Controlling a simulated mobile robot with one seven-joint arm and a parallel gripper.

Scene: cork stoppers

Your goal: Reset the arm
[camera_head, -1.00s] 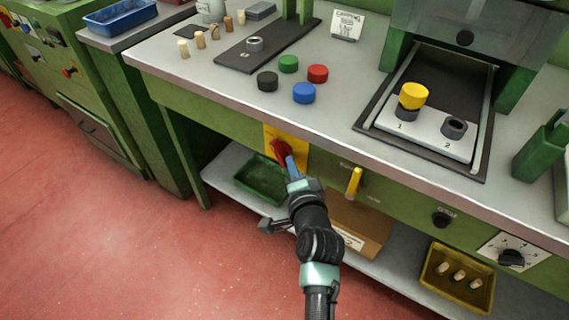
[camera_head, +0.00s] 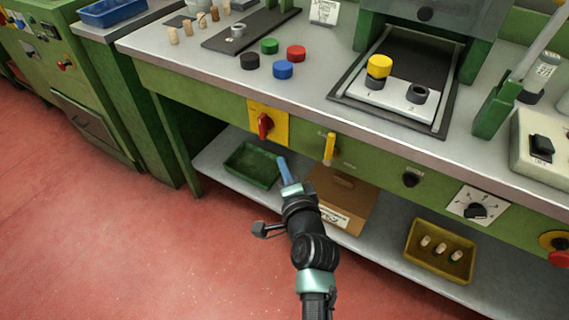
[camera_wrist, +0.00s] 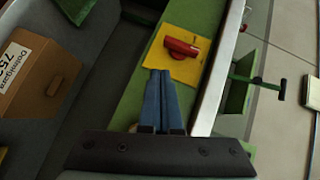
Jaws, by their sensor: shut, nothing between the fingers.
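My gripper (camera_head: 284,170) is in front of the green bench, below the worktop edge, with its blue fingers together and nothing between them. In the wrist view the two fingers (camera_wrist: 160,75) lie side by side and point toward a red rotary switch (camera_wrist: 181,48) on a yellow plate (camera_wrist: 180,68). In the head view the red switch (camera_head: 264,126) on its yellow plate (camera_head: 281,125) is up and to the left of the fingertips. The fingers are apart from the switch.
A yellow handle (camera_head: 329,149) juts from the bench front right of the switch. Under the worktop, a shelf holds a green tray (camera_head: 251,166), a cardboard box (camera_head: 340,196) and a yellow tray (camera_head: 412,248) with cork stoppers. Open red floor (camera_head: 120,240) lies at left.

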